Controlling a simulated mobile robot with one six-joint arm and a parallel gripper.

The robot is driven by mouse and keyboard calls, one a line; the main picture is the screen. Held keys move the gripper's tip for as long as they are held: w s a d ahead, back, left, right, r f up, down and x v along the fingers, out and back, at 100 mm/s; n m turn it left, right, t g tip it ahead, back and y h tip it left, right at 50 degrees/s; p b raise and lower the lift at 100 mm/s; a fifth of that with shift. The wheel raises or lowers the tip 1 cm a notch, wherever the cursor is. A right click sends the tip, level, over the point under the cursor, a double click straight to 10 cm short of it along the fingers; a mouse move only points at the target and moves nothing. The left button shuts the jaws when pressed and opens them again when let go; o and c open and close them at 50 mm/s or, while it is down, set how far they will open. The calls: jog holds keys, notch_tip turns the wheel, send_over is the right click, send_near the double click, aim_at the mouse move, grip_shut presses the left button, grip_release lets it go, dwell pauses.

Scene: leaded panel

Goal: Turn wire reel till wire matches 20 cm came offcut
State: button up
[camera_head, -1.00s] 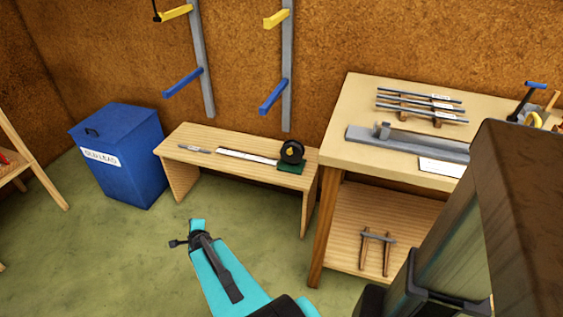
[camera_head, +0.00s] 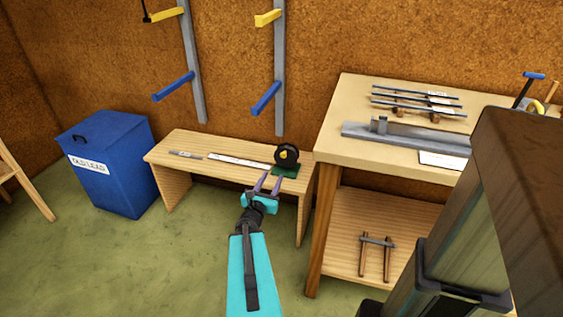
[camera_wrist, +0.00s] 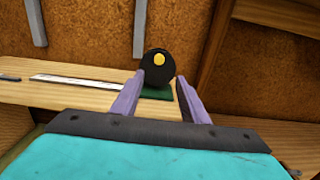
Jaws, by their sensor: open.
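The wire reel (camera_head: 287,154) is black with a yellow hub and stands on a green base (camera_head: 286,171) at the right end of the low wooden bench. A white strip (camera_head: 238,160) runs left from the base along the bench top. A short grey piece with a pale label, perhaps the came offcut (camera_head: 186,155), lies left of the strip. My gripper (camera_head: 267,182) is open and empty in front of the bench's right end. In the wrist view the reel (camera_wrist: 157,67) shows beyond and between the purple fingers (camera_wrist: 157,98). I cannot make out the wire itself.
A taller workbench (camera_head: 365,150) stands right of the low bench (camera_head: 180,143), with grey bars (camera_head: 415,100) and a long grey fixture on top. A blue bin (camera_head: 110,165) is at left. Wall brackets (camera_head: 267,100) overhang behind. The floor in front is clear.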

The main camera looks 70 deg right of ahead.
jog(key=shift+d, duration=0.1)
send_near(283, 156)
jog(key=shift+w+d+b, duration=0.1)
jog(key=shift+d+b, duration=0.1)
jog(key=shift+d, duration=1.75)
jog(key=shift+w+d+b, duration=0.15)
jog(key=shift+d+b, duration=0.05)
jog(key=shift+d, duration=1.8)
grip_shut()
